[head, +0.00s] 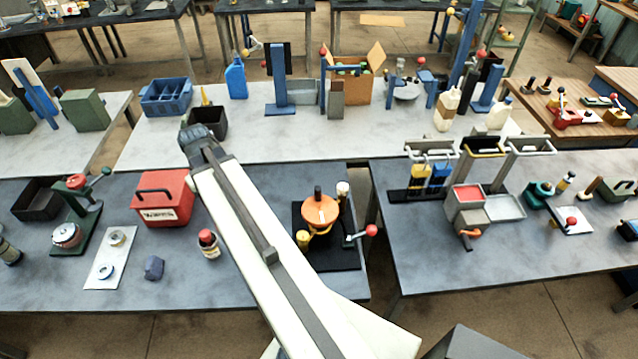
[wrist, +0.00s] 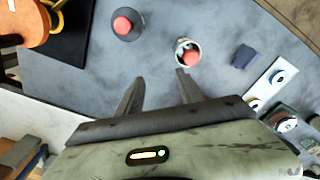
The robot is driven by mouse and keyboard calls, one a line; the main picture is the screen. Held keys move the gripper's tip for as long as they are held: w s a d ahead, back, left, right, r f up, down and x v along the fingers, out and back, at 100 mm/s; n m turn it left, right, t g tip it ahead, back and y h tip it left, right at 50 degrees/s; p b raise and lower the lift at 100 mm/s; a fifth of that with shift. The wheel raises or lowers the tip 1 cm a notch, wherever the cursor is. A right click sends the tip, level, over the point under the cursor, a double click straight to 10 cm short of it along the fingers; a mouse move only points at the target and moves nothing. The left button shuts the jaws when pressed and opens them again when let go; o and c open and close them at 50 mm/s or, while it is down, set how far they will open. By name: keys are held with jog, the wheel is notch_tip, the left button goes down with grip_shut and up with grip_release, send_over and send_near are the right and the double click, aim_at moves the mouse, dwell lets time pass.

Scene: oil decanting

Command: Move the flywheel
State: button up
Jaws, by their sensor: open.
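An orange disc (head: 320,209), which looks like the flywheel, sits on a black base (head: 335,256) on the near grey table, right of my arm. A dark post stands up from its middle. Part of the disc shows at the top left of the wrist view (wrist: 28,22). My gripper (head: 194,136) is open and empty, raised beyond the disc and to its left, near the dark bin on the pale table. In the wrist view its spread fingers (wrist: 160,84) have bare grey tabletop between them, well apart from the disc.
A red-capped bottle (head: 208,244), a red box (head: 163,198) and a dark blue lump (head: 154,267) stand left of my arm. A dark red-topped round thing (wrist: 122,24) shows in the wrist view. A red-knobbed crank (head: 370,231) sticks out beside the disc.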

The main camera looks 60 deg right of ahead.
jog(key=s+d+m, duration=0.2)
jog(key=s+d, duration=0.6)
jog(key=d, duration=0.5)
jog(key=m, duration=0.2)
send_over(318, 187)
jog(key=shift+a, duration=0.1)
notch_tip(318, 187, down, 8)
jog(key=b, duration=0.8)
jog(key=shift+f, duration=0.1)
grip_shut()
